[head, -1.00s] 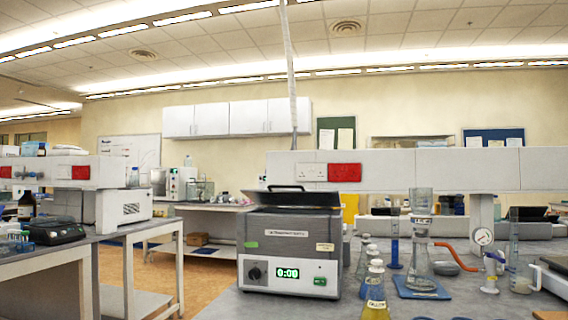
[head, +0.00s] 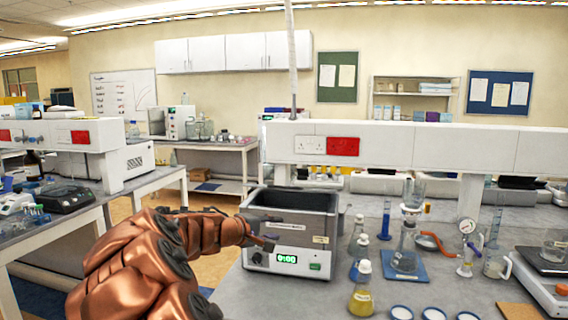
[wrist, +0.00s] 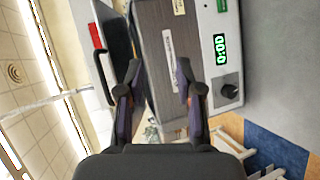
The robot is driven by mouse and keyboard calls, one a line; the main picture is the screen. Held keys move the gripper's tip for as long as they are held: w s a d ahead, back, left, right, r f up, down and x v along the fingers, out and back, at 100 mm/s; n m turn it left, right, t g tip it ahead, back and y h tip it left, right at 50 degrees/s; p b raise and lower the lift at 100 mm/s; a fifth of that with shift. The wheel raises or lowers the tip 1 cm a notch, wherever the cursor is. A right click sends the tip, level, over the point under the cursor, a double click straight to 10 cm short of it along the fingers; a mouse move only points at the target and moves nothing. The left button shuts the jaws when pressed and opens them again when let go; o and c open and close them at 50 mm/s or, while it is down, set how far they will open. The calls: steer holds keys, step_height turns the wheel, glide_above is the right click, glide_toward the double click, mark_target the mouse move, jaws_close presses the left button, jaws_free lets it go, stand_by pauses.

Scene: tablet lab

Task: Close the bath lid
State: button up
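The bath (head: 290,262) is a grey box on the bench, with a green display and a knob on its front. In the head view its top shows a dark recess inside a pale rim, and I cannot clearly make out the lid there. In the wrist view, a dark slab with a curved black handle, seemingly the lid (wrist: 118,38), lies along the bath's top side, left of the bath body (wrist: 172,45). My gripper (wrist: 158,82) is open and empty, its fingers apart before the bath's front. In the head view my gripper (head: 262,235) is at the bath's front left, partly hidden by my arm.
A yellow-filled flask (head: 362,292) and other bottles stand close to the bath's right. A white shelf rail (head: 400,145) runs behind the bath. A floor gap separates the left bench.

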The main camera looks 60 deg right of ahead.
steer(key=n+t+h+p, duration=0.1)
steer(key=n+h+p, duration=0.1)
steer(key=p, duration=0.3)
glide_toward(282, 187)
steer(key=d, duration=0.3)
steer(key=d+p, duration=0.1)
steer(key=d, duration=0.1)
steer(key=d+p, duration=0.1)
steer(key=d, duration=0.1)
steer(key=d+f, duration=0.1)
steer(key=d, duration=0.2)
steer(key=shift+s+p, duration=0.3)
steer(key=shift+p, duration=0.1)
steer(key=shift+d+f, duration=0.1)
steer(key=shift+d, duration=0.25)
jaws_close()
